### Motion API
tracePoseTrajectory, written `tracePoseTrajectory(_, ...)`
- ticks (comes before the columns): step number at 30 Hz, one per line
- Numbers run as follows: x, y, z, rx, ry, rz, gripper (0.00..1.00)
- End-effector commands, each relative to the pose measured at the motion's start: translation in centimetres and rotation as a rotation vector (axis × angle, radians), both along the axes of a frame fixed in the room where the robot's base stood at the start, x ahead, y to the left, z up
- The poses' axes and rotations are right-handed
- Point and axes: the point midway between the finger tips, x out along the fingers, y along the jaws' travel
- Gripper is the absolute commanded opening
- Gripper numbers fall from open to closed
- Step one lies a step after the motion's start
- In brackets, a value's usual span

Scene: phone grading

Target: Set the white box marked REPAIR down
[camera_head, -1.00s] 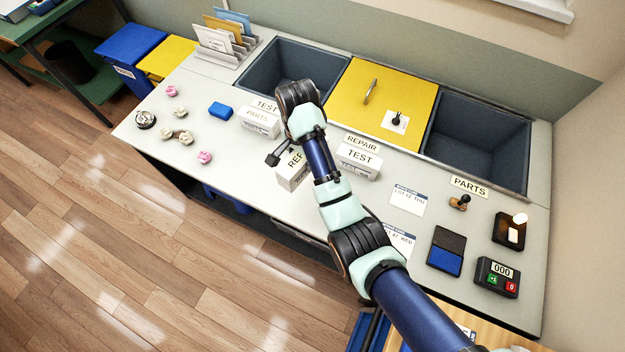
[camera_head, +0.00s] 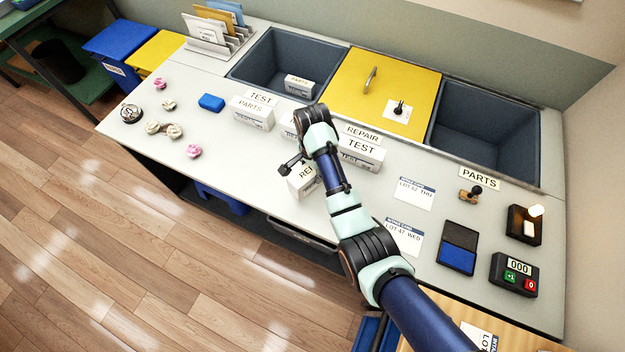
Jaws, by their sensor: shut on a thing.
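The white box marked REPAIR (camera_head: 303,186) shows only its first letters, "RE", as my arm covers its right side. It is near the front edge of the worktable, left of my forearm. My gripper (camera_head: 291,166) is at the top left of this box and is shut on it. I cannot tell whether the box's underside touches the table. The REPAIR label (camera_head: 362,134) lies on the table in front of the yellow lid, behind a white box marked TEST (camera_head: 361,151).
A white PARTS box (camera_head: 252,114) stands by the TEST label (camera_head: 260,98); another box (camera_head: 288,127) is partly behind my arm. One box (camera_head: 299,86) lies in the left bin (camera_head: 262,72). Bare tabletop (camera_head: 235,160) is left of the held box.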

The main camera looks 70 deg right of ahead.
Motion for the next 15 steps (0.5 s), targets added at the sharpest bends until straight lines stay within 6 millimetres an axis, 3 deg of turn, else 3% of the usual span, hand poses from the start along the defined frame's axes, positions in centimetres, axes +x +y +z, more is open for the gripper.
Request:
tracePoseTrajectory(5, 0.0, 0.0, -0.5, 0.0, -0.001, 0.0, 0.04)
tracePoseTrajectory(12, 0.0, 0.0, -4.4, 0.001, 0.0, 0.0, 0.04)
tracePoseTrajectory(15, 0.0, 0.0, -4.5, -0.002, -0.001, 0.0, 0.04)
